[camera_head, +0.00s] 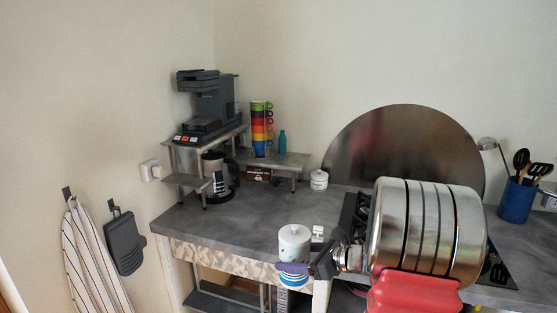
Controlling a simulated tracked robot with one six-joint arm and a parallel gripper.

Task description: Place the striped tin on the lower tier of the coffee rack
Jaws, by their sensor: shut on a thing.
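The striped tin (294,243) is white with a knobbed lid and blue bands low on its side. It is upright in front of the counter's front edge, at the lower middle of the view. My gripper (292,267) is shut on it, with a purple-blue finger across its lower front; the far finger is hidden. The coffee rack (290,160) stands in the counter's back left corner, up and left of the tin. Its top tier carries a dark coffee machine (210,100). The lower tier at right holds stacked coloured cups (262,128) and a teal bottle (282,142).
A glass carafe (215,178) and a brown box (258,174) sit under the rack. A white jar (319,180) stands right of it. A large round metal panel (400,145) leans at the back. The grey counter (245,215) is clear before the rack.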

